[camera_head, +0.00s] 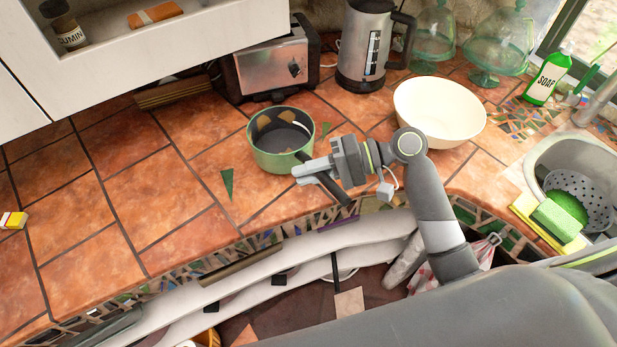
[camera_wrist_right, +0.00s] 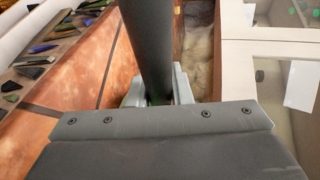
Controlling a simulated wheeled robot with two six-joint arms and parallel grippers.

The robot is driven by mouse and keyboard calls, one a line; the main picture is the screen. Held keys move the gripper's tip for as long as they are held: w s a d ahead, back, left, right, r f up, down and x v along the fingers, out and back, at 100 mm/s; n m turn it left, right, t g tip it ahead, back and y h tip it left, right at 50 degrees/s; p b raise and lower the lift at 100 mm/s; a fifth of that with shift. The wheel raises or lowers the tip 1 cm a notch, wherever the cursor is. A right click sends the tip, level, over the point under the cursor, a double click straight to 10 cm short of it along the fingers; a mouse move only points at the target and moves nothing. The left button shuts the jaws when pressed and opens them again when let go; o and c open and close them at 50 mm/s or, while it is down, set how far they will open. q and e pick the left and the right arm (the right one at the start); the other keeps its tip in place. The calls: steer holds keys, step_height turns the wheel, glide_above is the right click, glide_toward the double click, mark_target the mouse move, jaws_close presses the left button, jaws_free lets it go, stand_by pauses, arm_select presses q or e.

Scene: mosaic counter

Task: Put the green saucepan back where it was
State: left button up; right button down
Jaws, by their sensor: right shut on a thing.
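The green saucepan (camera_head: 270,160) is over the tiled counter (camera_head: 175,200), in front of the toaster, upright with a dark inside. I cannot tell whether its base touches the tiles. Its dark handle (camera_head: 338,194) points toward the counter's front edge. My right gripper (camera_head: 304,174) is shut on the handle, close to the pan's wall. In the right wrist view the handle (camera_wrist_right: 150,40) runs between the two pale fingers (camera_wrist_right: 157,90), and the pan's bowl is out of sight. My left gripper is not in view.
A toaster (camera_head: 270,70) and a kettle (camera_head: 365,50) stand behind the pan. A cream bowl (camera_head: 440,110) stands to its right, near the sink (camera_head: 560,155). A soap bottle (camera_head: 548,78) is farther right. The counter left of the pan is mostly clear.

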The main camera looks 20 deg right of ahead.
step_height(320, 180, down, 3)
steer(key=shift+r, duration=0.15)
steer(key=c, duration=1.3)
jaws_free()
steer(key=shift+f, duration=0.2)
steer(key=shift+r, duration=0.15)
steer(key=shift+d, duration=0.2)
steer(key=b+v, duration=0.3)
steer(key=v, duration=0.8)
steer(key=shift+s+d, duration=0.15)
steer(key=shift+d, duration=0.15)
steer(key=shift+r, duration=0.1)
